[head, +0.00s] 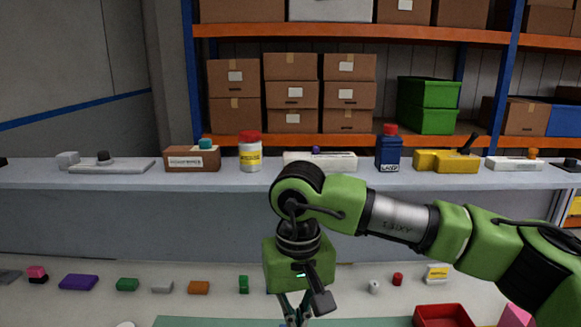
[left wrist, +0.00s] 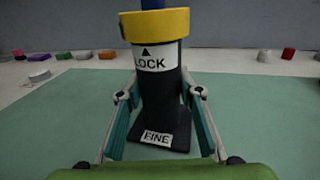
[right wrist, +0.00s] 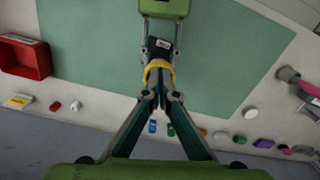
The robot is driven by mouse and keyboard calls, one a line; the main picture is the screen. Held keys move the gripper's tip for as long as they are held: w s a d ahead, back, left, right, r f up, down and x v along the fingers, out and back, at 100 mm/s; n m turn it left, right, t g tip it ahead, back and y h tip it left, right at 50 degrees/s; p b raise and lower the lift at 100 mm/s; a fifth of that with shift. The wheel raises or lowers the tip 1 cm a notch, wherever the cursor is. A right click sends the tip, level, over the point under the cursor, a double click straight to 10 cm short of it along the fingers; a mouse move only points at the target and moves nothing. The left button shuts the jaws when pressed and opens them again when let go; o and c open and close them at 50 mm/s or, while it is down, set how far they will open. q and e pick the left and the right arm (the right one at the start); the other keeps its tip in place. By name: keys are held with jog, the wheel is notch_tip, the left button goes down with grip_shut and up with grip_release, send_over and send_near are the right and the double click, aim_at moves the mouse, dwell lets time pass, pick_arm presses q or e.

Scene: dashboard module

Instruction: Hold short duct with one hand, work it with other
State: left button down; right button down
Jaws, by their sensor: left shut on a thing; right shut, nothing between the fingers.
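The short duct (left wrist: 165,85) is a black upright tube with a yellow collar (left wrist: 155,24), a LOCK label below the collar and a FINE label on its flared foot. My left gripper (left wrist: 160,94) is shut on its black body, one finger on each side. In the right wrist view, the collar (right wrist: 160,69) is in front of my right gripper (right wrist: 162,93), whose fingers are shut with nothing between them. The tips are close to the collar; I cannot tell whether they touch it. In the head view my right gripper (head: 297,318) points down at the bottom edge.
A green mat (right wrist: 215,50) covers the table's middle. A red tray (right wrist: 22,57) stands beside it. Several small coloured blocks, including a purple one (head: 79,282), line the table's back. A grey ledge (head: 230,178) behind holds bottles and devices.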

notch_tip(320, 180, down, 7)
jog(key=d+n, duration=0.1)
jog(key=n, duration=0.2)
jog(key=shift+d, duration=0.2)
dwell(0.3)
jog(key=shift+r, duration=0.1)
jog(key=shift+w+a, duration=0.15)
jog(key=shift+w, duration=0.15)
dwell(0.6)
pick_arm(q)
jog(key=shift+s+d, duration=0.1)
pick_arm(e)
jog(key=shift+a, duration=0.2)
jog(key=shift+s, duration=0.1)
notch_tip(320, 180, up, 6)
jog(key=shift+s+d, duration=0.25)
jog(key=shift+s, duration=0.15)
dwell(0.4)
